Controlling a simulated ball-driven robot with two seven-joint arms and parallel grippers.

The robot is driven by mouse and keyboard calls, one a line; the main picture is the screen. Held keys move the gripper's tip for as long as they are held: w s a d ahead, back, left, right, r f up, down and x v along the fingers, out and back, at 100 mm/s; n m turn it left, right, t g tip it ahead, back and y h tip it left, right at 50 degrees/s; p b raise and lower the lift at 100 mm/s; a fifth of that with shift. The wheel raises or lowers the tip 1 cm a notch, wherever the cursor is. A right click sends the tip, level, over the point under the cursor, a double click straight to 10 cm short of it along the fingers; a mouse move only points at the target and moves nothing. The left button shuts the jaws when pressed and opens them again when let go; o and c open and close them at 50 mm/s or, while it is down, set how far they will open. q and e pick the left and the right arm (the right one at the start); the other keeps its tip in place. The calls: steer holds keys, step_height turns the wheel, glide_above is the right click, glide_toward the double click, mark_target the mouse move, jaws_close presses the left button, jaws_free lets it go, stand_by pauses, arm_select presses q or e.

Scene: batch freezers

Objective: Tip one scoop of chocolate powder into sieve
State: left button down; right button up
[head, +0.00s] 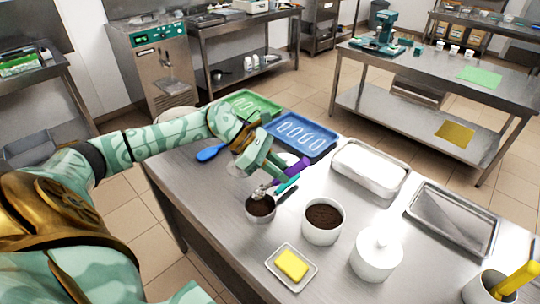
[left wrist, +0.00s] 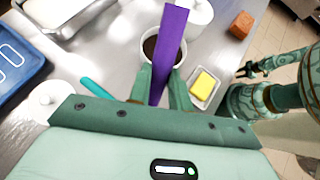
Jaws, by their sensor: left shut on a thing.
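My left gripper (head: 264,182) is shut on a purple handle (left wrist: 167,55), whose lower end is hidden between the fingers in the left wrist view. The purple also shows beside the gripper in the head view (head: 302,167). The fingertips and a shiny metal part are over a small metal cup with dark brown contents (head: 260,207); whether they touch it I cannot tell. A white bowl of brown powder (head: 322,221) stands to its right. I cannot pick out a sieve for certain. My right gripper (left wrist: 250,69) shows small in the left wrist view; its jaw opening is unclear.
A teal handle (head: 288,184) lies beside the cup. A yellow block on a white dish (head: 291,265), a lidded white pot (head: 376,255), a white-filled tray (head: 370,166), an empty metal tray (head: 453,218) and a blue tray (head: 301,133) surround the workspace. A blue spoon (head: 210,153) lies left.

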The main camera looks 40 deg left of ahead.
arm_select(q)
steer(key=d+y+p, duration=0.1)
steer(key=p, duration=0.1)
steer(key=w+d+f+g+y+p, duration=0.1)
steer(key=p, duration=0.1)
steer(key=d+y+p, duration=0.1)
steer(key=shift+w+d+f+y+p, duration=0.1)
steer(key=shift+w+f+y+p, duration=0.1)
steer(key=shift+f+y+p, duration=0.2)
steer(key=f+g+y+p, duration=0.1)
steer(key=d+y+p, duration=0.1)
steer(key=y, duration=0.1)
steer(key=w+d+f+g+y+p, duration=0.1)
steer(key=shift+f+g, duration=0.3)
